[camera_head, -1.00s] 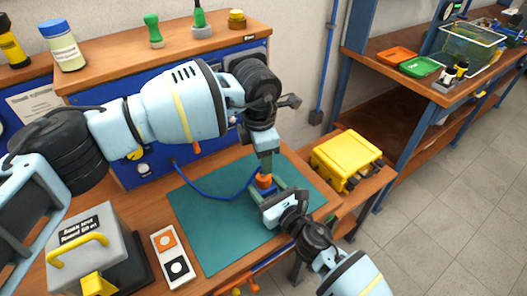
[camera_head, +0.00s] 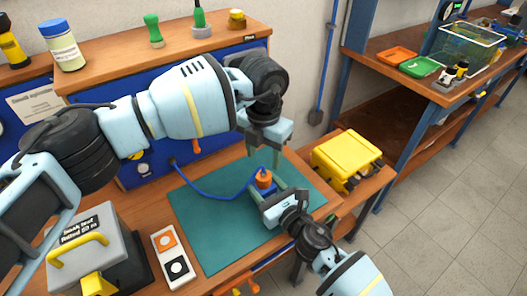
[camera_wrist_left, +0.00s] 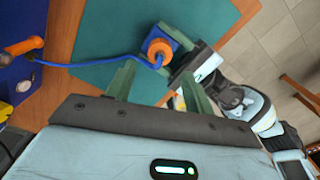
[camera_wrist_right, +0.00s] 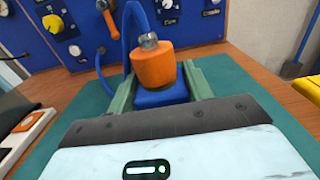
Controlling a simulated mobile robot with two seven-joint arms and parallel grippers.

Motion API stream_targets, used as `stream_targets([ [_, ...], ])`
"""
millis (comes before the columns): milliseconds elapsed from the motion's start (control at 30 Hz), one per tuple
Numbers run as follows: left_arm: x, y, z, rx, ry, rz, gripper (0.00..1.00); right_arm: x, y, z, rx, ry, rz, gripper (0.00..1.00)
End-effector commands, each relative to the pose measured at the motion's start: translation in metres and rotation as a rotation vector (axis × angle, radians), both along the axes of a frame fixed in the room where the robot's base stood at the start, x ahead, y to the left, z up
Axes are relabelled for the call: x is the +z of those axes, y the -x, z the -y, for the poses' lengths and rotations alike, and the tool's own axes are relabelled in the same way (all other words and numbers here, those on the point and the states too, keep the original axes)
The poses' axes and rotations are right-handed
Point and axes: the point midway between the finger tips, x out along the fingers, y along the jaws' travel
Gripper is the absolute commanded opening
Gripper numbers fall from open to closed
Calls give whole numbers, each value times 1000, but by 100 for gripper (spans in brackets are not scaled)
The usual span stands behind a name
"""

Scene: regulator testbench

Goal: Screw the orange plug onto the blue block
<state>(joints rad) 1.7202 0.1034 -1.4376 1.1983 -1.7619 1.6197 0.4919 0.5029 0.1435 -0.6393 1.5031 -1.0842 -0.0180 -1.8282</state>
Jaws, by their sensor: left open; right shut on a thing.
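The orange plug (camera_head: 264,178), with a metal fitting and blue hose on top, sits upright on the blue block (camera_wrist_right: 163,97). The plug fills the middle of the right wrist view (camera_wrist_right: 153,66); how deeply it is threaded is hidden. My right gripper (camera_head: 270,197) is shut on the blue block, one finger on each side, over the mat. My left gripper (camera_head: 266,150) is open and empty above the plug, apart from it. In the left wrist view the plug (camera_wrist_left: 159,50) and a corner of the block (camera_wrist_left: 180,36) lie beyond its spread fingers.
The blue hose (camera_head: 208,197) runs from the plug to the blue panel (camera_head: 122,105). The green mat (camera_head: 215,240) is mostly clear. A grey case (camera_head: 88,240) and a switch plate (camera_head: 172,257) stand left. A yellow box (camera_head: 345,152) stands right.

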Motion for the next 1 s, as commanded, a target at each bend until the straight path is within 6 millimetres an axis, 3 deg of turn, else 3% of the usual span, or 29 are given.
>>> stream_targets([
  [600, -72, 0, 0, 0, 0, -2, 53, -1, 0, 0, 0, 1, -2, 0],
  [1000, -80, 0, 0, -1, -1, -1, 53, -1, 0, 0, 0, 1, -2, 0],
])
